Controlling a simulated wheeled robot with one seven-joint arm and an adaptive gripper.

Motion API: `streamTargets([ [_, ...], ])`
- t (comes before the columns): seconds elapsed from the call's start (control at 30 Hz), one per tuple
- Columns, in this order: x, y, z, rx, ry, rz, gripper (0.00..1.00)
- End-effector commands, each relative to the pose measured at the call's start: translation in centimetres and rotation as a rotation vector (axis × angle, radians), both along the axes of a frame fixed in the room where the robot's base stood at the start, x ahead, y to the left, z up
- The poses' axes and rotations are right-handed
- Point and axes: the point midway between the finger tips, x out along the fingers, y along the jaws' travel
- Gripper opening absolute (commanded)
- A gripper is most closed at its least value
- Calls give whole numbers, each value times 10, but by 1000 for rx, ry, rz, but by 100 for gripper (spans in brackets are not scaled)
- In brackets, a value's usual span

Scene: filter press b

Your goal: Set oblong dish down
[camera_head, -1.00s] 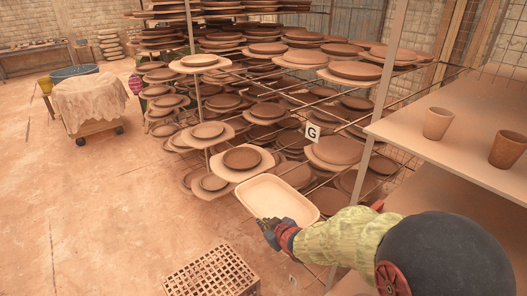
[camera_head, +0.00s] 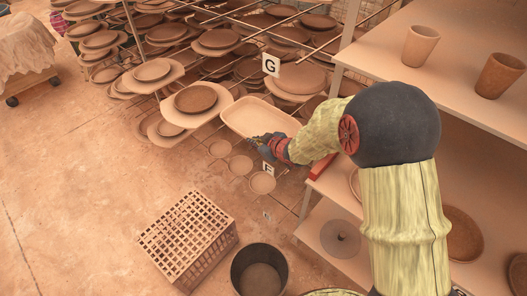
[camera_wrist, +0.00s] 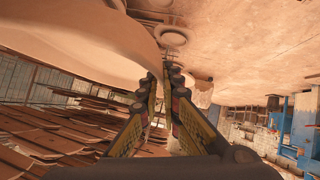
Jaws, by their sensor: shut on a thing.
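The oblong dish (camera_head: 256,116) is a pale tan, shallow tray with rounded corners. In the head view it is held out in front of the drying rack, beside the lower tier near the sign G. My gripper (camera_head: 262,143) is shut on the dish's near rim. In the wrist view the dish (camera_wrist: 85,35) fills the upper left as a large pale surface, and my gripper's fingers (camera_wrist: 158,90) pinch its edge. The far side of the dish is close to the rack's boards; I cannot tell whether it touches them.
The rack (camera_head: 205,100) holds many round plates on boards. Sign G (camera_head: 271,65) hangs on it. A slatted crate (camera_head: 188,238) and a dark bucket (camera_head: 259,269) stand on the floor. Shelves with two cups (camera_head: 420,45) stand at right. Open floor lies at left.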

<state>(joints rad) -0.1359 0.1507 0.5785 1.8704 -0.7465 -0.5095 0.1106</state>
Motion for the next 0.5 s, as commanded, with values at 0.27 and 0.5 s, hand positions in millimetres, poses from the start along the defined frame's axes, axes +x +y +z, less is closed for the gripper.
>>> streamTargets([
  [0.27,15,-26,-38,1,-2,1,0],
  [0.5,19,-33,-46,1,-4,1,0],
])
